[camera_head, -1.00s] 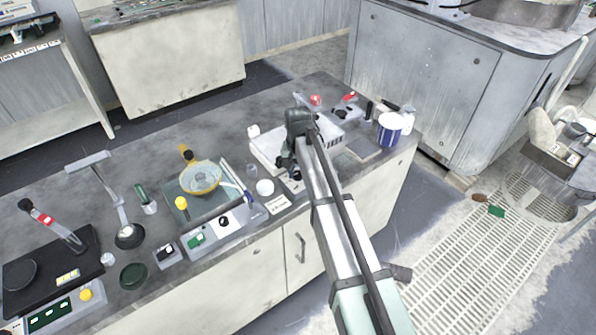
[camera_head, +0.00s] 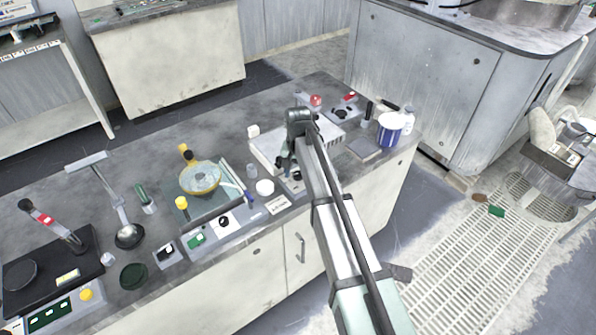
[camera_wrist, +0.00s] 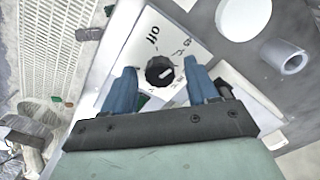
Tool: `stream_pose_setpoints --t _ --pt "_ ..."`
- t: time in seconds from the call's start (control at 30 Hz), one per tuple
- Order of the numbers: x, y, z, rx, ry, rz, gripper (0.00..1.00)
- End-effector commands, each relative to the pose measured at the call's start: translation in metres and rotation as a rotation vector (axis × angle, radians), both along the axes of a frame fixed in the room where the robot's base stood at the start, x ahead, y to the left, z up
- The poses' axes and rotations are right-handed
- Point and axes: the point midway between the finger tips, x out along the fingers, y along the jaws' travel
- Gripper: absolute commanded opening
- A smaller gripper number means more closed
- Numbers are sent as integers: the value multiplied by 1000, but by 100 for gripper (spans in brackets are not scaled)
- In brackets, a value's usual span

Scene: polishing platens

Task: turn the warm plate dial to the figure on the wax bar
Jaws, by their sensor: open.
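The warm plate (camera_head: 262,149) is a pale flat box on the bench, partly hidden behind my arm in the head view. Its black round dial (camera_wrist: 160,71) shows in the wrist view, on a white panel marked "off", with small marks I cannot read for certain. A short white line shows on the dial's face. My gripper (camera_wrist: 160,68) is open, with one blue finger on each side of the dial; I cannot tell whether either touches it. In the head view my gripper (camera_head: 288,168) is at the plate's front edge. I cannot identify the wax bar or read its figure.
A white printed card (camera_head: 278,204) and a round white pot (camera_head: 265,187) lie left of my gripper. A yellow-rimmed bowl (camera_head: 200,178) stands further left. A blue-and-white tub (camera_head: 390,129) stands at the bench's right end.

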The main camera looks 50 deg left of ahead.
Motion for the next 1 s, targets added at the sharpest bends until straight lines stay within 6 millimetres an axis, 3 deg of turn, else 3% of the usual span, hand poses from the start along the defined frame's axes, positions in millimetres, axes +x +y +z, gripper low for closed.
stream_pose_setpoints --t 0.27,0.73,1.0 --pt "0 0 14 2 -1 0 58" --pt "0 1 98 2 -1 0 58" --pt "0 1 130 0 0 0 58"
